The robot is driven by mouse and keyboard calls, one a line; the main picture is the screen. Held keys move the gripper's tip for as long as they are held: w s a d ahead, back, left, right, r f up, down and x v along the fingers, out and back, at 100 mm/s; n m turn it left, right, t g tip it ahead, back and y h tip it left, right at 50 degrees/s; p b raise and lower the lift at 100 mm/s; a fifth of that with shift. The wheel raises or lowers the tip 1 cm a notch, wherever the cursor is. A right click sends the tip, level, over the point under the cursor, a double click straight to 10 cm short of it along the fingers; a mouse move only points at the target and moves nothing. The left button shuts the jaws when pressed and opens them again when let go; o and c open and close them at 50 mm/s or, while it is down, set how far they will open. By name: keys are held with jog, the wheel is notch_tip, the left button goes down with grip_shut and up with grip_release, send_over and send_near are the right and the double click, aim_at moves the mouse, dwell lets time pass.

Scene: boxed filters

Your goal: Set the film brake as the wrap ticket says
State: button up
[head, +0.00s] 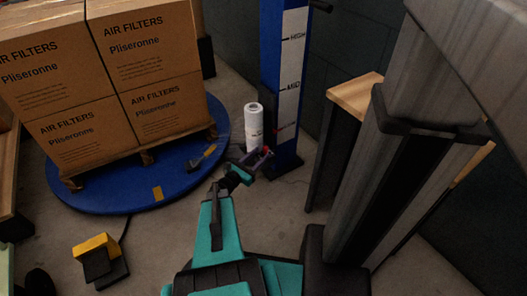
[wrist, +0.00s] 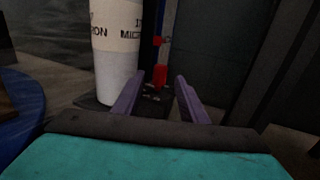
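My gripper (head: 262,155) is low in front of the blue mast's foot, beside the white film roll (head: 254,125). In the wrist view my gripper (wrist: 160,98) has its two purple fingers apart with nothing between the tips. A red knob-like part (wrist: 160,76) stands beyond and between the fingers, above a dark base with small unreadable marks. It looks like the brake control, but I cannot be sure. The film roll (wrist: 117,55) stands upright just left of it, with partly cut-off print. I cannot make out a wrap ticket.
A blue mast (head: 270,65) carries a white scale reading HIGH and MID, with a faint lower mark. Stacked air filter boxes (head: 95,75) sit on a pallet on the blue turntable (head: 130,196). A yellow-and-black pedal-like object (head: 98,256) is on the floor. A wood-topped bench (head: 355,97) stands right.

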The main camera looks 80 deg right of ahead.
jog(key=p+v, duration=0.2)
jog(key=v, duration=0.7)
